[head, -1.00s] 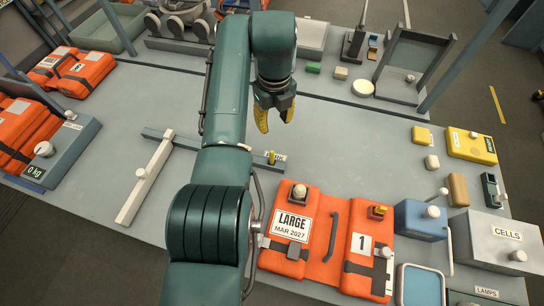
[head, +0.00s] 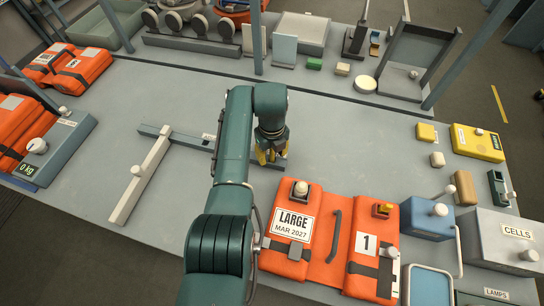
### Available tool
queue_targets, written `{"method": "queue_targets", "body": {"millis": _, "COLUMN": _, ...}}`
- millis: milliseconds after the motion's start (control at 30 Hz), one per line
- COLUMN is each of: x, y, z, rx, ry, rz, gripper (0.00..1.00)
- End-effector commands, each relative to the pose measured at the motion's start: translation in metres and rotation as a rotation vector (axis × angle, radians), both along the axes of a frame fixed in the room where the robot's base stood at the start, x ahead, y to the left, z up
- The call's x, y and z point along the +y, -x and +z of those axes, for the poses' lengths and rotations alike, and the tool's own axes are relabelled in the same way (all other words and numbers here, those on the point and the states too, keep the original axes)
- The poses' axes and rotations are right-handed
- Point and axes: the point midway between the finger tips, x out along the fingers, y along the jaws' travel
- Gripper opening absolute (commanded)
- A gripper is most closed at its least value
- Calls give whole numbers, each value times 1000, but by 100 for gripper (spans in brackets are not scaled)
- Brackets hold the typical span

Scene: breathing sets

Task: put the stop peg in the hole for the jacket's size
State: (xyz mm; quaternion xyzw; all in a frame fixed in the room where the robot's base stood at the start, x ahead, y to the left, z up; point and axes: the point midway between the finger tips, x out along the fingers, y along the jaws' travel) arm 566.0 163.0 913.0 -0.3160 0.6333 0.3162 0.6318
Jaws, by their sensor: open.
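The orange jacket (head: 322,269) lies at the front of the table, marked LARGE, MAR 2027 and 1. Behind it lies a dark bar (head: 186,139) with a small label (head: 208,137), and a pale slide with a round knob (head: 137,171) crosses its left part. My gripper (head: 271,157) points down at the bar's right end with its yellow fingers open. The stop peg cannot be made out now; the gripper covers the spot where a small yellow peg stood. I cannot tell whether the fingers touch it. The holes are too small to see.
A scale reading 0 kg (head: 48,153) stands at left beside more orange jackets (head: 82,72). A blue box (head: 424,219), a grey CELLS box (head: 497,242) and small blocks crowd the right. The middle of the table behind the bar is clear.

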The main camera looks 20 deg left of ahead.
Motion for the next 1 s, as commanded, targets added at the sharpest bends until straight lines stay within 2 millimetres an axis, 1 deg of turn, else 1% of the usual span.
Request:
{"method": "queue_targets", "body": {"millis": 167, "x": 0, "y": -1, "z": 1, "rx": -2, "ry": -1, "rz": 0, "gripper": 47}}
{"method": "queue_targets", "body": {"millis": 267, "x": 0, "y": -1, "z": 1, "rx": -2, "ry": -1, "rz": 0, "gripper": 31}}
{"method": "queue_targets", "body": {"millis": 400, "x": 0, "y": -1, "z": 1, "rx": -1, "ry": 0, "rz": 0, "gripper": 5}}
{"method": "queue_targets", "body": {"millis": 433, "x": 0, "y": -1, "z": 1, "rx": -1, "ry": 0, "rz": 0, "gripper": 0}}
{"method": "queue_targets", "body": {"millis": 867, "x": 0, "y": -1, "z": 1, "rx": -2, "ry": -1, "rz": 0, "gripper": 0}}
{"method": "queue_targets", "body": {"millis": 933, "x": 0, "y": -1, "z": 5, "rx": -3, "ry": -1, "rz": 0, "gripper": 0}}
{"method": "queue_targets", "body": {"millis": 1000, "x": 0, "y": -2, "z": 14, "rx": -5, "ry": -1, "rz": 0, "gripper": 0}}
